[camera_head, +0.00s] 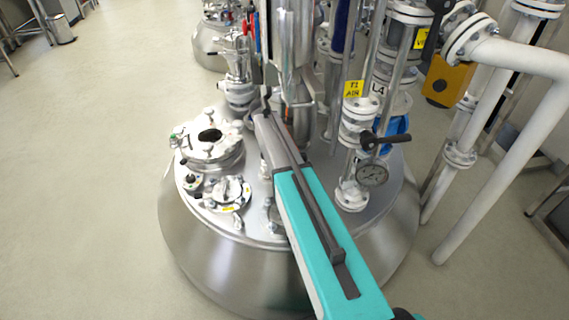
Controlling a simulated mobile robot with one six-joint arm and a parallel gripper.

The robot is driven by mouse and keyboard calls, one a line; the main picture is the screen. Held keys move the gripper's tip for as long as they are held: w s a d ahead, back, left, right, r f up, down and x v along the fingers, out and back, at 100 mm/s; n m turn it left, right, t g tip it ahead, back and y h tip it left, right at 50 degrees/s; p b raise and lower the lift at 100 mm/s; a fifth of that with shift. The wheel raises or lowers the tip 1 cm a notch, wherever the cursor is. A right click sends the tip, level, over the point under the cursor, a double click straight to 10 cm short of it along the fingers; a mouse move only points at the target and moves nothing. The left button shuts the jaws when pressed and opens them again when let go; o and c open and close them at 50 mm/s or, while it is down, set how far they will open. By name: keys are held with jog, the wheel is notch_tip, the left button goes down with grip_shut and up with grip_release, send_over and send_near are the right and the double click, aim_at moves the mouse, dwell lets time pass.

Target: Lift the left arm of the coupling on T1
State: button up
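The steel reactor vessel (215,257) stands in the middle, with several fittings on its domed lid. A yellow tag reading T1 (353,89) is on a vertical pipe assembly at the lid's right side. My teal and grey arm reaches from the lower right over the lid. My gripper (265,97) is at its far end, small and dark, among the fittings; its fingers are not clear. A steel flanged fitting (238,90) stands just left of it. I cannot tell which part is the coupling or make out its left arm; my arm hides part of the lid.
A round port (209,136) and a smaller clamped cover (230,193) sit on the lid's left. A black-handled valve (384,138) and a gauge (372,174) are right of my arm. White pipes (503,165) stand farther right.

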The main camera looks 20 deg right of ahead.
grip_shut()
jog(key=shift+w+a+r+t+y+p, duration=0.15)
jog(key=shift+r+t+y+p, duration=0.25)
jog(key=shift+t+y+p, duration=0.5)
dwell(1.9)
jog(key=shift+r+t+y+p, duration=0.35)
jog(key=shift+t+y+p, duration=0.25)
jog(key=shift+y, duration=0.3)
jog(key=shift+r+t+y+b, duration=0.2)
jog(key=shift+r+t+y, duration=0.15)
jog(key=shift+t+y, duration=0.5)
jog(key=shift+r+t+y+b, duration=0.15)
jog(key=shift+r+t+y, duration=0.15)
jog(key=shift+t+y, duration=0.5)
dwell(2.2)
